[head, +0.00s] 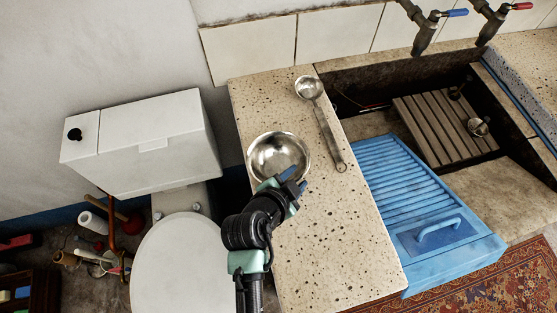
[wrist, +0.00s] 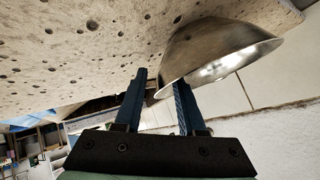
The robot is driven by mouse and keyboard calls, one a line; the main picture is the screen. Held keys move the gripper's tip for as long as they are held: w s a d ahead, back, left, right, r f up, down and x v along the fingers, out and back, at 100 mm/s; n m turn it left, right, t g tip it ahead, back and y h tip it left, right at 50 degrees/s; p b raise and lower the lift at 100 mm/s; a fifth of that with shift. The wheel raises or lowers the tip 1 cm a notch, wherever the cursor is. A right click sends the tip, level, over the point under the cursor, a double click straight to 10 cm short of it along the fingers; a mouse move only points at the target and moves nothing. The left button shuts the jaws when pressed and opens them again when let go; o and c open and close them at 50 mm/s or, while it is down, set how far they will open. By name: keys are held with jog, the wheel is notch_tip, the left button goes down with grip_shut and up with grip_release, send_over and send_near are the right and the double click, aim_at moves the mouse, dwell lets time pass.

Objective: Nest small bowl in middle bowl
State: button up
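One shiny metal bowl (head: 272,150) stands upright on the speckled stone counter; I cannot tell whether it is the small or the middle one, and no second bowl is distinguishable. My gripper (head: 293,182) is at the bowl's near right rim, its blue fingers apart. In the wrist view the bowl (wrist: 205,45) appears upside down. The gripper fingers (wrist: 160,88) are open there, with the near part of the rim showing between them and the right finger overlapping the bowl's mouth. Contact with the rim cannot be told.
A metal ladle (head: 325,125) lies right of the bowl on the counter (head: 335,250). A blue ridged washboard (head: 400,190) rests at the stone trough (head: 375,75). A toilet (head: 185,265) stands left. The counter's front part is clear.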

grip_shut()
dwell(1.4)
